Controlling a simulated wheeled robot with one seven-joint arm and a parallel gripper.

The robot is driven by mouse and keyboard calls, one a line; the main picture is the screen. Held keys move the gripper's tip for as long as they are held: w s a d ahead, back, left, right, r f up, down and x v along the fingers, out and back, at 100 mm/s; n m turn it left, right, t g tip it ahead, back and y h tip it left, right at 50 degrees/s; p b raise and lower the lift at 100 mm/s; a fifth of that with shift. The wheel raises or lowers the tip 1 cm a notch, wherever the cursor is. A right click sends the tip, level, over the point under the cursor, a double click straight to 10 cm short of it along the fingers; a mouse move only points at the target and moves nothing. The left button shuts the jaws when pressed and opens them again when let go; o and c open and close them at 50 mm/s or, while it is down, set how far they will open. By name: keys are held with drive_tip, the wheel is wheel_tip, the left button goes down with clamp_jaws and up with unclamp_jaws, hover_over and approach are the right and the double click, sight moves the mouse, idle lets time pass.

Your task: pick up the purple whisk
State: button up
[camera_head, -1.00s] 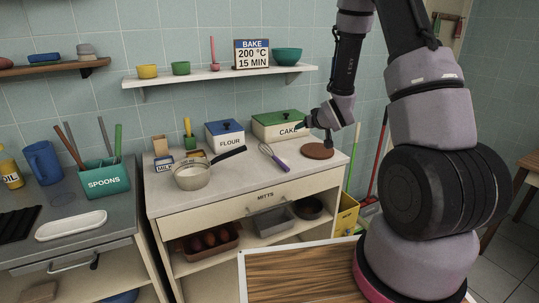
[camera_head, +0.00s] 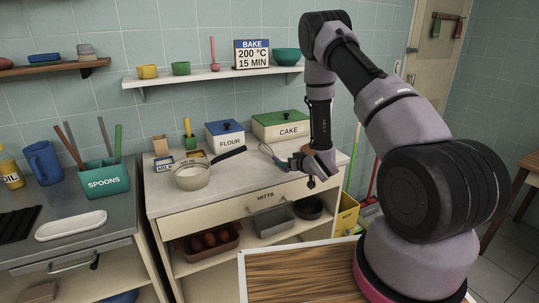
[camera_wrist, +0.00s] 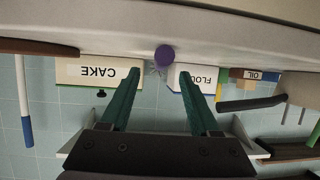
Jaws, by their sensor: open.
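The purple whisk (camera_head: 267,151) lies on the white counter top, its wire head toward the back left. My gripper (camera_head: 298,162) is low at the counter's front right, by the whisk's handle. Its two teal fingers (camera_wrist: 159,72) are spread apart with nothing held between them.
The green-lidded CAKE box (camera_head: 281,125) and blue-lidded FLOUR box (camera_head: 226,136) stand behind the whisk. A saucepan (camera_head: 192,176) sits to the left, its dark handle reaching toward the whisk. The counter front edge, with the MITTS drawer (camera_head: 235,204) below, is close to my gripper.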

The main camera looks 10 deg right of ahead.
sight(273, 156)
drive_tip(key=x, duration=0.4)
drive_tip(key=shift+w+a+f, duration=0.1)
drive_tip(key=shift+w+a, duration=0.05)
drive_tip(key=shift+w, duration=0.15)
clamp_jaws()
